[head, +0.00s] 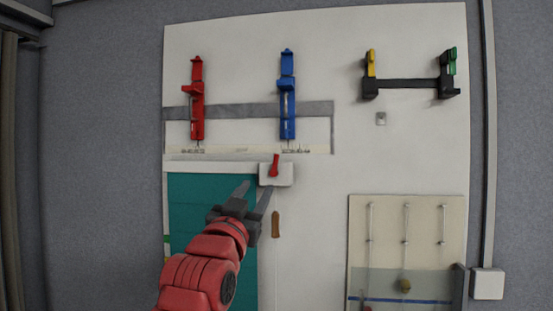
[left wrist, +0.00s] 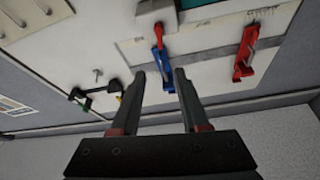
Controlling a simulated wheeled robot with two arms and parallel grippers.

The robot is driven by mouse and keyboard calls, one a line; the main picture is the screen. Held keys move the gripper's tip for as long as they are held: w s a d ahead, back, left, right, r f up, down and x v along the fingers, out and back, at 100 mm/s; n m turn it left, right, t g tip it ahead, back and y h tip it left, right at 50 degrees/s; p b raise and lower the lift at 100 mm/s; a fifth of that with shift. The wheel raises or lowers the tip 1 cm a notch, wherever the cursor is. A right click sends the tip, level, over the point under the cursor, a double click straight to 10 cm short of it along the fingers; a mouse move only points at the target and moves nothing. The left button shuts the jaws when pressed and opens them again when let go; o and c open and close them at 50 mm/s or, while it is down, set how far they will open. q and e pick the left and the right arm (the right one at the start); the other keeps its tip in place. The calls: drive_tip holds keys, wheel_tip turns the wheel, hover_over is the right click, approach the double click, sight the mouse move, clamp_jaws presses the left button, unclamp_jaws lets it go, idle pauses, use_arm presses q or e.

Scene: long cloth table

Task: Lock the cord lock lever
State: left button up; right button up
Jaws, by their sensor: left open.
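The cord lock is a small white box (head: 287,176) at the top right corner of a teal blind. Its short red lever (head: 274,165) points up, leaning slightly right. In the left wrist view, which is turned over, the box (left wrist: 150,10) and red lever (left wrist: 158,32) show at the top. My left gripper (head: 256,188) is open and empty, just below and left of the box in the head view. In the left wrist view its fingers (left wrist: 160,73) are apart with nothing between them. I cannot see any contact. My right gripper is not in view.
The teal blind (head: 200,215) hangs on a white board (head: 310,230). A brown wooden piece (head: 276,224) hangs below the box. Red (head: 197,100) and blue (head: 287,95) latches stand above. A black bar with yellow and green levers (head: 408,84) is upper right. A pegged panel (head: 380,240) is lower right.

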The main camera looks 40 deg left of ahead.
use_arm(q)
drive_tip(key=p, duration=1)
approach(276, 157)
drive_tip(key=p+x, duration=0.4)
drive_tip(key=x, duration=0.6)
drive_tip(key=shift+w+a+r, duration=0.1)
drive_tip(key=shift+w+a, duration=0.05)
drive_tip(key=shift+w, duration=0.15)
clamp_jaws()
